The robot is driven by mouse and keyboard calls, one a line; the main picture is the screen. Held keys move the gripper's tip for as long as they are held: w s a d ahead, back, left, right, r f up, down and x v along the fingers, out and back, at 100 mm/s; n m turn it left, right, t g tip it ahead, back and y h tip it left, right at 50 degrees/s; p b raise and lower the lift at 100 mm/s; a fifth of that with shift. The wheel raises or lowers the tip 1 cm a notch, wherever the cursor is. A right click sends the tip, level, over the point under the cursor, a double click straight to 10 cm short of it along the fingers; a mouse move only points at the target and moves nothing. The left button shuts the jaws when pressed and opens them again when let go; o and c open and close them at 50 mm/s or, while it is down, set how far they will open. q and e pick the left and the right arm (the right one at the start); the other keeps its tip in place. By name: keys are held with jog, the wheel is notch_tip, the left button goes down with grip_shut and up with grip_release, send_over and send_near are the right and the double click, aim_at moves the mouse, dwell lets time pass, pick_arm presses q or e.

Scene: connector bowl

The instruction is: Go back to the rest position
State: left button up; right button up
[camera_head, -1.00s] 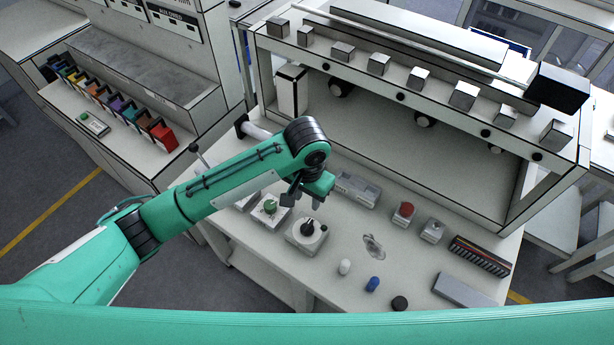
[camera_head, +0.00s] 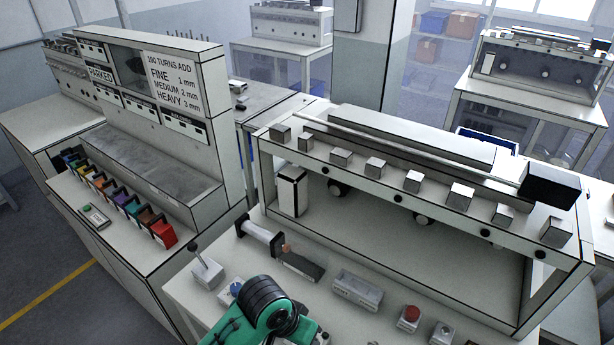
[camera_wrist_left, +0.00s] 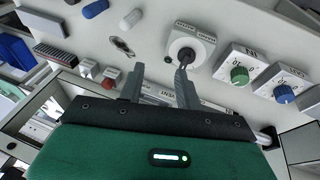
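My left arm (camera_head: 262,305) enters the head view at the bottom edge, over the front bench; its gripper is cut off there. In the left wrist view my left gripper (camera_wrist_left: 158,78) has its two grey fingers apart, with nothing held between them. A white unit with a dark knob (camera_wrist_left: 186,54) lies beyond the fingers, close to the right fingertip in the picture. Whether they touch cannot be told. My right gripper is in neither view.
The bench holds a grey tray (camera_head: 358,291), a red button box (camera_head: 409,317) and a lever box (camera_head: 206,272). A shelf frame (camera_head: 420,190) stands behind. The wrist view shows a green knob (camera_wrist_left: 239,75), blue knob (camera_wrist_left: 284,94) and white capsule (camera_wrist_left: 131,18).

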pick_arm(q)
jog(key=s+a+f+n+t+y, duration=0.1)
jog(key=s+a+n+y, duration=0.1)
jog(key=s+a, duration=0.7)
jog(key=s+a+f+n+t+y, duration=0.15)
jog(key=s+a, duration=0.35)
jog(key=a, duration=0.8)
notch_tip(320, 180, down, 32)
jog(key=g+b, duration=0.2)
jog(key=s+a+f+b, duration=0.1)
jog(key=s+a+f, duration=0.2)
jog(key=s+f, duration=1.6)
notch_tip(320, 180, down, 3)
jog(key=shift+s+a+r+g, duration=0.1)
jog(key=shift+s+a+g, duration=0.1)
jog(key=shift+g, duration=0.15)
